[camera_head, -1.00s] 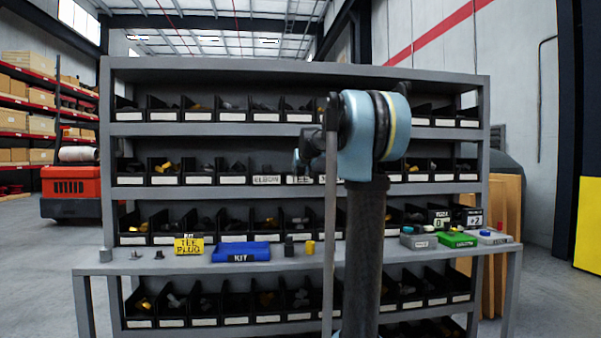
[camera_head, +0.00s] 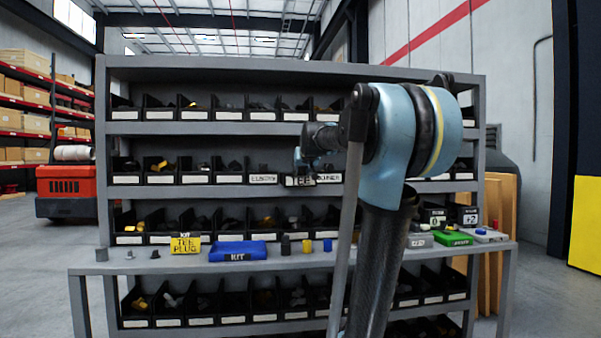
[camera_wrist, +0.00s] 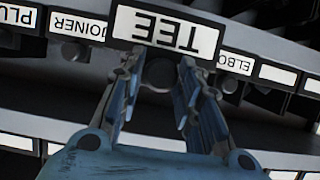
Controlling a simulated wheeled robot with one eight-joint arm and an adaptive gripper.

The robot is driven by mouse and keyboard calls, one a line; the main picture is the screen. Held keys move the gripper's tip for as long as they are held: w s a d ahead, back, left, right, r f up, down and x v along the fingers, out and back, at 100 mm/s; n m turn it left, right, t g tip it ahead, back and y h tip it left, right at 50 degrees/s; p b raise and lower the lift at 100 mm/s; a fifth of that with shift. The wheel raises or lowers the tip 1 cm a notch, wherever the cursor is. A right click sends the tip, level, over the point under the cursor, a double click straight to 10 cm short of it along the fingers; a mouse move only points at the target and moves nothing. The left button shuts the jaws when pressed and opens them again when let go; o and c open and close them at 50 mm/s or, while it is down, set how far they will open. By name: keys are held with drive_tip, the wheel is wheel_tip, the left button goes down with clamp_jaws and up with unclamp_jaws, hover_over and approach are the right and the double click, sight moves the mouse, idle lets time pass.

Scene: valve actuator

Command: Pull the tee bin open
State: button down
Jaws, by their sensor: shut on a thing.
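The tee bin is a black bin with a white TEE label (camera_head: 301,181), in the middle of the second shelf row from the top. In the wrist view its label (camera_wrist: 165,32) shows upside down, large and close. It stands out in front of the ELBOW (camera_wrist: 236,62) and JOINER (camera_wrist: 84,26) labels. My gripper (camera_wrist: 160,72) is shut on the tee bin at its front, with a finger on each side of a round dark part below the label in that view. In the head view my gripper (camera_head: 302,160) is small and partly hidden by my arm.
A grey shelf rack (camera_head: 220,130) holds several rows of black bins. A bench (camera_head: 180,262) in front carries a yellow tee plug kit (camera_head: 186,244), a blue kit tray (camera_head: 238,251), small parts and a green box (camera_head: 453,238). Neighbouring bins sit close on both sides.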

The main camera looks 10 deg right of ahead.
drive_tip(key=c, duration=1.2)
unclamp_jaws()
drive_tip(key=shift+c, duration=0.2)
drive_tip(key=shift+s, duration=0.1)
drive_tip(key=v, duration=1.1)
drive_tip(key=shift+s, duration=0.35)
drive_tip(key=shift+r, duration=0.1)
drive_tip(key=s+f+g, duration=0.3)
drive_tip(key=s+f, duration=0.8)
drive_tip(key=f, duration=0.5)
drive_tip(key=s+f+g, duration=0.4)
drive_tip(key=s+f, duration=0.7)
drive_tip(key=f, duration=0.6)
drive_tip(key=s+f+g, duration=0.4)
drive_tip(key=s+f, duration=0.8)
drive_tip(key=f, duration=0.4)
drive_tip(key=shift+f, duration=0.35)
